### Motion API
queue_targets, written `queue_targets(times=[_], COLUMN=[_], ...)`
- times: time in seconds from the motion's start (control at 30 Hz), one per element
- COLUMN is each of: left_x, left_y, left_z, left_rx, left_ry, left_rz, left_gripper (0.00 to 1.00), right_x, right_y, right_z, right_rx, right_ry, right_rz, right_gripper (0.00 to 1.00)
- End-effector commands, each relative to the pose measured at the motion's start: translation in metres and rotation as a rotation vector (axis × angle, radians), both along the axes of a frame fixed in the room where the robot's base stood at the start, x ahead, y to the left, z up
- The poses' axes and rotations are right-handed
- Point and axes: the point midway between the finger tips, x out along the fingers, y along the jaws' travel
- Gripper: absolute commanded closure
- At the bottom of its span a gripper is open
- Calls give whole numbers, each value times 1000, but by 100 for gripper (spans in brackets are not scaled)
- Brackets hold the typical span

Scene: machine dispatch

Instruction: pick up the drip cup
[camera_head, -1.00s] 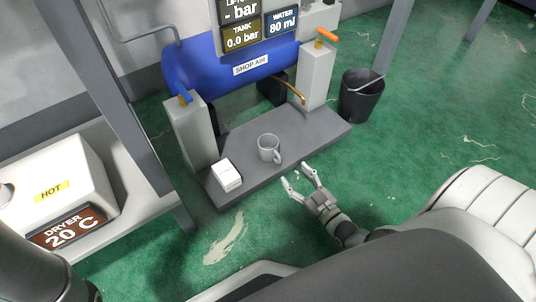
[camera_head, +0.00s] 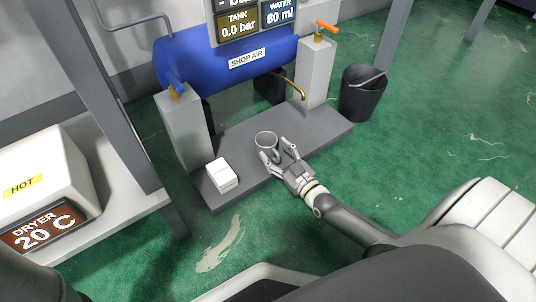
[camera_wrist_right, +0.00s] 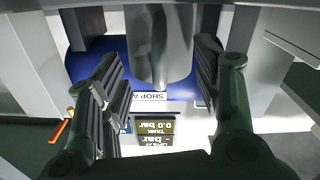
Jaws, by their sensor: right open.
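The drip cup, a grey mug (camera_head: 265,139), stands upright on the dark grey plinth (camera_head: 240,127) below the blue tank. My right gripper (camera_head: 276,151) is open at the near side of the cup, its fingers pointing at it. In the right wrist view the cup (camera_wrist_right: 172,35) shows between the spread fingers (camera_wrist_right: 157,72), with its handle toward me. I cannot tell whether either finger touches it. My left gripper is not in view.
A white box (camera_head: 221,176) lies on the plinth left of the cup. The blue shop air tank (camera_head: 225,58) and a brass pipe (camera_head: 291,83) are behind it. Grey posts (camera_head: 184,125) flank the tank. A black bucket (camera_head: 362,95) stands at the right.

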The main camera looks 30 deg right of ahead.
Motion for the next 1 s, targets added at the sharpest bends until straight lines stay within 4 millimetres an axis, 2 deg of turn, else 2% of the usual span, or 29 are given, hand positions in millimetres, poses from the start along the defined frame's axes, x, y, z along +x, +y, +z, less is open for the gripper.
queue_targets(times=[0.3,0.77,1.0], left_x=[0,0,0], left_y=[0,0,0], left_z=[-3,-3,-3], left_rx=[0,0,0], left_ry=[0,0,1], left_rz=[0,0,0], left_gripper=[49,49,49], right_x=[4,4,4], right_y=[0,0,0], right_z=[0,0,-1], right_rx=[0,0,0], right_ry=[2,2,4], right_rz=[0,0,0], right_gripper=[41,100,100])
